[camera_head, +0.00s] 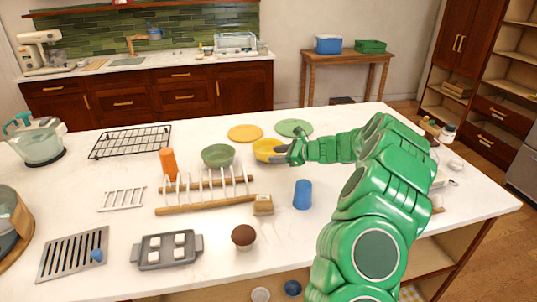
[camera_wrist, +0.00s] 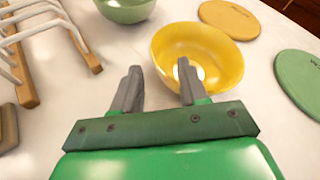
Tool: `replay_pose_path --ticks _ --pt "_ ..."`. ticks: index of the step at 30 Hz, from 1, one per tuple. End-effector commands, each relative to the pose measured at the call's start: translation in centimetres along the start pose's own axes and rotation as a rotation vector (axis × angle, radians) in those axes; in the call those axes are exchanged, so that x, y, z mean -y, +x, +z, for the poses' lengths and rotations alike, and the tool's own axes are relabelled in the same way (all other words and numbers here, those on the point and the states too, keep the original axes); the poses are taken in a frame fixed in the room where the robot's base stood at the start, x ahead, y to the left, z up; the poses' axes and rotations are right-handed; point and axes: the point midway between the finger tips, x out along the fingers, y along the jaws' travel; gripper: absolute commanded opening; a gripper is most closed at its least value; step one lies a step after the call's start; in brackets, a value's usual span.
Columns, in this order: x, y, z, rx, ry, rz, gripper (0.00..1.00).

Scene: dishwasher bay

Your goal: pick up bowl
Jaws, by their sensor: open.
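A yellow bowl (camera_head: 264,151) stands upright on the white counter, and it fills the upper middle of the wrist view (camera_wrist: 215,50). A green bowl (camera_head: 217,155) stands to its left; its lower part shows at the top of the wrist view (camera_wrist: 127,10). My gripper (camera_head: 291,152) is open and empty at the right side of the yellow bowl. In the wrist view my gripper (camera_wrist: 159,80) has its right finger over the bowl's near inside and its left finger outside the rim. I cannot tell whether either finger touches the bowl.
A wooden dish rack (camera_head: 205,204) stands left of my gripper, with an orange cup (camera_head: 168,163) behind it. A blue cup (camera_head: 303,194) stands in front. Yellow (camera_head: 245,133) and green (camera_head: 294,128) round mats lie behind the bowl. A muffin (camera_head: 243,237) and tray (camera_head: 167,251) sit nearer.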

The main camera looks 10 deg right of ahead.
Motion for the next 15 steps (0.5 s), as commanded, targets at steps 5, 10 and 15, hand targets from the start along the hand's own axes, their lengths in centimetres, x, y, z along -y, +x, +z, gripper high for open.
replay_pose_path --ticks 5,10,15 --pt "0.0 1.3 0.1 0.000 -0.001 0.000 0.43" --pt "0.0 1.9 0.2 0.001 -0.002 0.000 0.43" --pt "-0.1 3.8 0.5 0.001 -0.003 0.001 0.43"
